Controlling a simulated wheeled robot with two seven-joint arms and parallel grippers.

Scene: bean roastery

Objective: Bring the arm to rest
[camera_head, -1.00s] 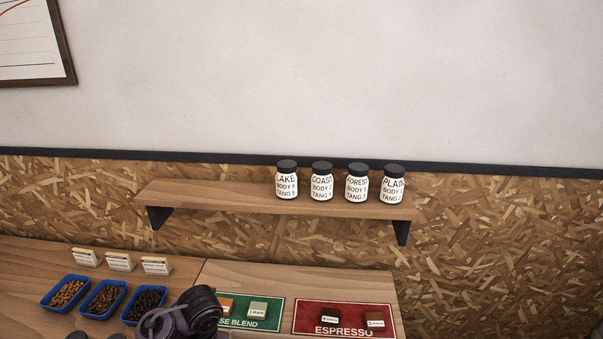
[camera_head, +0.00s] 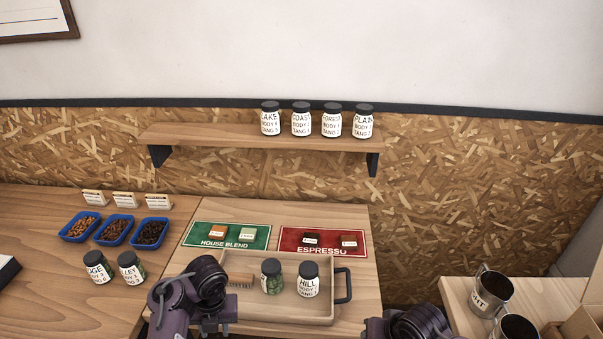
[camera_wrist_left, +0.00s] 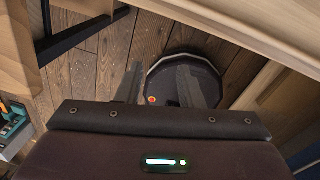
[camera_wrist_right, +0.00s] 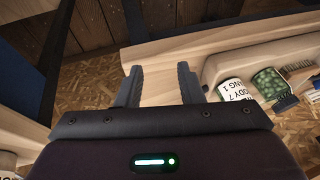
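My left arm (camera_head: 200,288) shows at the bottom of the head view, in front of the tray's left side. In the left wrist view my left gripper (camera_wrist_left: 159,75) has its fingers apart with nothing between them. It hangs above the wooden floor, with a dark round object (camera_wrist_left: 208,80) beyond it. My right arm (camera_head: 415,323) shows at the bottom right of the tray in the head view; its gripper is cut off there. In the right wrist view my right gripper (camera_wrist_right: 158,75) is open and empty, with the tray's jars off to the right.
A wooden tray (camera_head: 250,319) holds a brush, a green jar and a HILL jar (camera_head: 308,282). Two jars stand left of it. Blue bean trays (camera_head: 80,228), a green mat (camera_head: 201,229) and a red mat (camera_head: 289,232) lie behind. Metal cups (camera_head: 492,292) stand at right. Labelled jars line the shelf (camera_head: 230,139).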

